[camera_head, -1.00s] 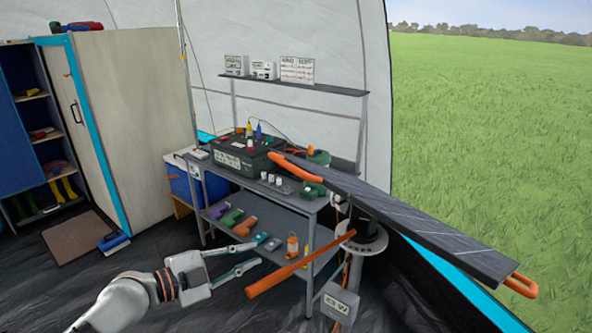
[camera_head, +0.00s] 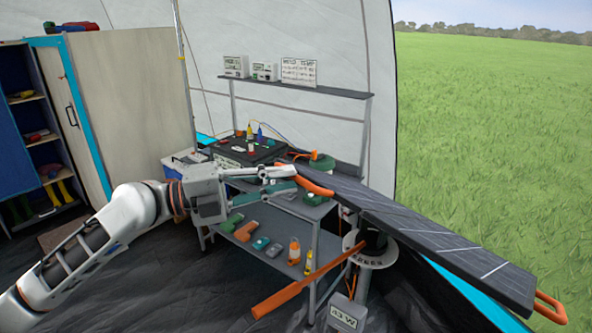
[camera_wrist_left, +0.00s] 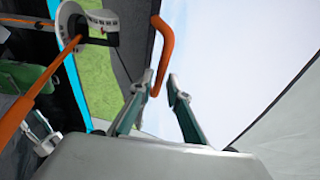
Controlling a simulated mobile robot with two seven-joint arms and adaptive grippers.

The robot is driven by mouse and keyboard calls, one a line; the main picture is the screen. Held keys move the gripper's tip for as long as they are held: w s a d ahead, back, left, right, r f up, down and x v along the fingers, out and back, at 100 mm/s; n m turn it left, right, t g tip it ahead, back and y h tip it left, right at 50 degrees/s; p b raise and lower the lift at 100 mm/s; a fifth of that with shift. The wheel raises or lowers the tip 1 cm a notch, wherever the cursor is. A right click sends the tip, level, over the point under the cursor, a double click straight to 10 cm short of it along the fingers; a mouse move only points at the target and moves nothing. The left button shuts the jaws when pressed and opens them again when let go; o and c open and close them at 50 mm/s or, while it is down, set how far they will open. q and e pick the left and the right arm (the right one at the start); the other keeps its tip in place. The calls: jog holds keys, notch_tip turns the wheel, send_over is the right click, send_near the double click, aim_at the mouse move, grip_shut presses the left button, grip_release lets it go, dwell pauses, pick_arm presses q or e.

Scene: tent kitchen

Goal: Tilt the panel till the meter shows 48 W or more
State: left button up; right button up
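The dark solar panel (camera_head: 430,232) slopes down to the right on its stand (camera_head: 374,249). It has an orange handle (camera_head: 305,181) at its near left end and another (camera_head: 550,309) at its right end. My left gripper (camera_head: 296,178) is open beside the left-end handle. In the left wrist view the handle (camera_wrist_left: 163,45) reaches down between the open fingertips (camera_wrist_left: 160,77), closer to the left finger; I cannot tell whether they touch. The meter box (camera_head: 345,313) at the stand's foot shows a small figure ending in W, too small to read surely. My right gripper is not in view.
A long orange lever (camera_head: 305,286) sticks out from the stand. A grey workbench (camera_head: 295,207) with a black battery box (camera_head: 240,152) and small tools stands behind my left arm. A shelf (camera_head: 300,88) is above it. Open grass lies at right.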

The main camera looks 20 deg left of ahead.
aim_at(297, 177)
pick_arm(q)
jog(key=shift+p+x, duration=0.6)
jog(key=shift+x, duration=0.95)
jog(key=shift+f, duration=0.1)
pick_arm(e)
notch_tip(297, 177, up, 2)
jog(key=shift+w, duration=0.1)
pick_arm(q)
grip_shut()
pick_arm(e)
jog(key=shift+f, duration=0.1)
